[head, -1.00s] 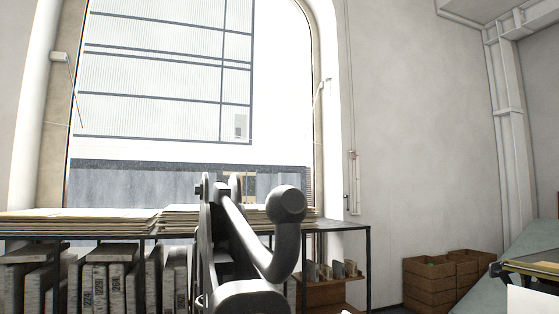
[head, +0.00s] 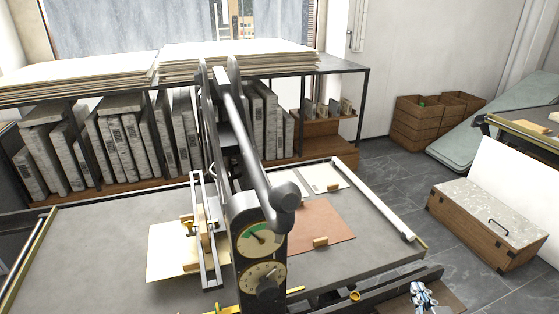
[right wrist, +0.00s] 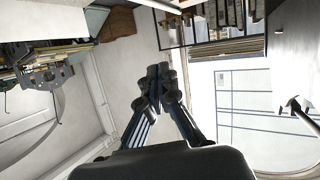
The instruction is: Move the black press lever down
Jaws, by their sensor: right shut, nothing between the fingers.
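My right gripper (head: 419,289) is low at the right in the head view, well apart from the lever. In the right wrist view its fingers (right wrist: 159,78) are together with nothing between them. A small dark shape (right wrist: 295,106) at the right there could be the lever; I cannot tell. My left gripper is not in view.
The press column carries two round dials (head: 262,279). The grey press bed (head: 100,240) holds paper sheets and a reddish-brown plate (head: 320,222). Behind stands a shelf (head: 340,70) of stone slabs. A wooden chest (head: 470,240) and crates (head: 425,118) stand at the right.

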